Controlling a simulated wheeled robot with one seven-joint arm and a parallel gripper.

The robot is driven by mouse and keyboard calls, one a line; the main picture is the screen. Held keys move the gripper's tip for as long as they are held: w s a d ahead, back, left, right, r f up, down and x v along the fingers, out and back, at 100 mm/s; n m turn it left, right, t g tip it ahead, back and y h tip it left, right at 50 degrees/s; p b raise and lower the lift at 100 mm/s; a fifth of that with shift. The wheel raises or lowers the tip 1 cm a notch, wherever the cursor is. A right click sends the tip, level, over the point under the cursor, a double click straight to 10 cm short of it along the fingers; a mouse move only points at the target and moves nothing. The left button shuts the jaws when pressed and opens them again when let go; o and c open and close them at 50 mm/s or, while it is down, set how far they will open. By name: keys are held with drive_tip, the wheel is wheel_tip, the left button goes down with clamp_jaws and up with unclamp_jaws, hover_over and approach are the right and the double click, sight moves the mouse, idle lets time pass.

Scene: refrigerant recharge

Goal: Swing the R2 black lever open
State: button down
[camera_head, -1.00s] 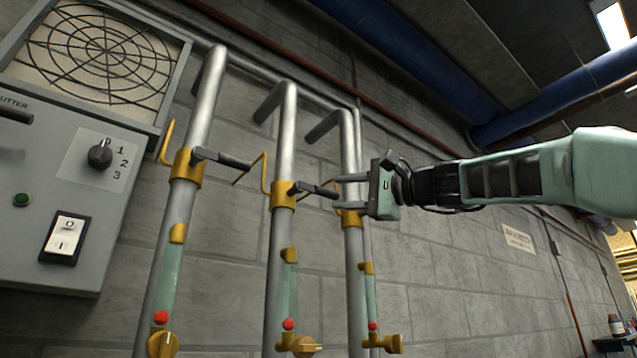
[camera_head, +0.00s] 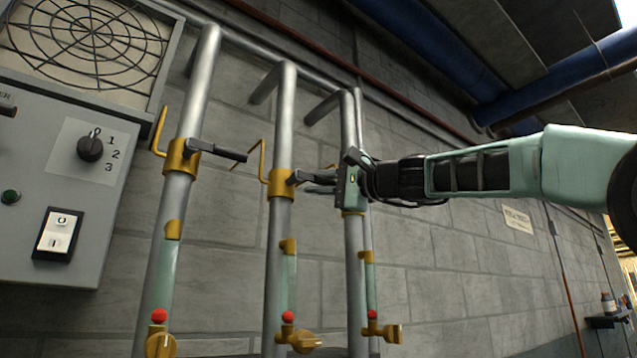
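Three upright grey pipes each carry a brass valve; no R2 label is readable. The middle pipe (camera_head: 279,235) has a brass valve (camera_head: 281,183) with a black lever (camera_head: 298,177) sticking out to the right. My gripper (camera_head: 318,184) comes in from the right at that lever's outer end, its fingers pointing left. The fingers overlap the lever's outer part, and I cannot tell whether they are closed on it. The left pipe's black lever (camera_head: 216,151) also points right. The right pipe's valve is mostly hidden behind my gripper.
A grey control box (camera_head: 60,190) with a dial (camera_head: 90,147) and a rocker switch (camera_head: 58,234) is on the left. Sight tubes with red balls and brass knobs (camera_head: 304,341) sit low on the pipes. The block wall (camera_head: 450,270) right of them is mostly clear.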

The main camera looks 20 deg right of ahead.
drive_tip(key=shift+s+a+f+m+t+h+b, duration=0.15)
drive_tip(key=shift+f+m+t+h+b, duration=0.45)
drive_tip(key=shift+m+b, duration=1.3)
drive_tip(key=shift+a+f+m+t+h+b, duration=0.3)
drive_tip(key=shift+f+m+t+b, duration=0.6)
drive_tip(key=shift+m+b, duration=0.95)
drive_tip(key=shift+s+a+f+m+t+h+b, duration=0.15)
drive_tip(key=shift+f+m+t+h+b, duration=0.55)
drive_tip(key=shift+m+b, duration=1.2)
drive_tip(key=shift+a+r+m+t, duration=0.1)
drive_tip(key=shift+r+m+t, duration=0.1)
drive_tip(key=shift+m+t, duration=0.1)
drive_tip(key=c, duration=1.3)
unclamp_jaws()
drive_tip(key=shift+c, duration=0.2)
